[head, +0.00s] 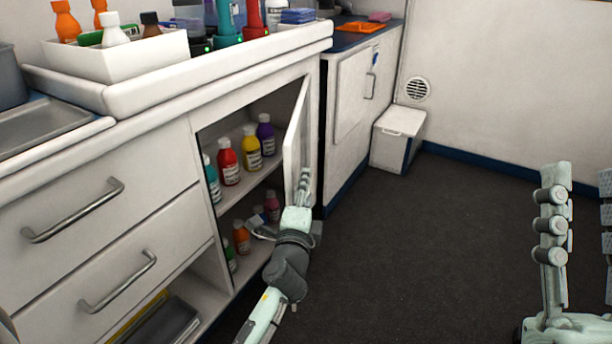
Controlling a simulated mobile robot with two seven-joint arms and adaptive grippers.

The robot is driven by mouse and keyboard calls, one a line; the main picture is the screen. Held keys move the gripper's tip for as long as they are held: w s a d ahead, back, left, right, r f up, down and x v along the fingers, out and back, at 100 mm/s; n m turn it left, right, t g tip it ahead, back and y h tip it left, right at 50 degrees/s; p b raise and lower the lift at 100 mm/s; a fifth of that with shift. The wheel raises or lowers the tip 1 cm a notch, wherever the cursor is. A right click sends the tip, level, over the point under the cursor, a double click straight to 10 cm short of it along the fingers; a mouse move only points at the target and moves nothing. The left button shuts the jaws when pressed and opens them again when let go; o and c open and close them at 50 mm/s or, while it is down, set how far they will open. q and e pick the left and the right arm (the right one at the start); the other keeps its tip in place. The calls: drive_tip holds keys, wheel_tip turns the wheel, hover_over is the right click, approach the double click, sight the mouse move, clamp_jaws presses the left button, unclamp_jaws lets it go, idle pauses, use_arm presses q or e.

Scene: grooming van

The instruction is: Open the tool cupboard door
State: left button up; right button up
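A white cupboard under the counter stands open, with its door (297,133) swung out on the right side and seen nearly edge-on. Bottles stand on its shelves, among them a red one (228,162) and a yellow one (251,148). My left gripper (304,182) is at the lower part of this door, in front of the opening. Its fingers overlap the door in the picture; I cannot tell whether they touch it or how far they are spread. My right gripper (584,215) is open and empty at the right edge, away from the furniture.
Two drawers with bar handles (75,212) are left of the opening. A second, closed cupboard (352,95) with a handle stands behind, beside a white bin (397,140). The dark floor (430,240) is clear. A white box of bottles (115,58) sits on the counter.

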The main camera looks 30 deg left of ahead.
use_arm(q)
drive_tip(key=o, duration=0.5)
drive_tip(key=r, duration=0.9)
drive_tip(key=shift+w, duration=0.2)
drive_tip(key=shift+c, duration=0.2)
drive_tip(key=shift+g, duration=0.6)
drive_tip(key=f, duration=0.4)
drive_tip(key=shift+w+a+f, duration=0.15)
drive_tip(key=shift+w+f, duration=0.05)
drive_tip(key=shift+f, duration=0.2)
drive_tip(key=shift+c, duration=0.6)
drive_tip(key=shift+s+d+f, duration=0.2)
drive_tip(key=shift+s+d, duration=0.25)
drive_tip(key=shift+d, duration=0.05)
drive_tip(key=c, duration=0.3)
drive_tip(key=shift+s+d+f, duration=0.15)
drive_tip(key=shift+s+d, duration=1.1)
drive_tip(key=shift+s, duration=0.25)
drive_tip(key=shift+s+d+f, duration=0.1)
drive_tip(key=shift+s+d, duration=1.15)
drive_tip(key=shift+s, duration=0.25)
drive_tip(key=shift+c, duration=0.2)
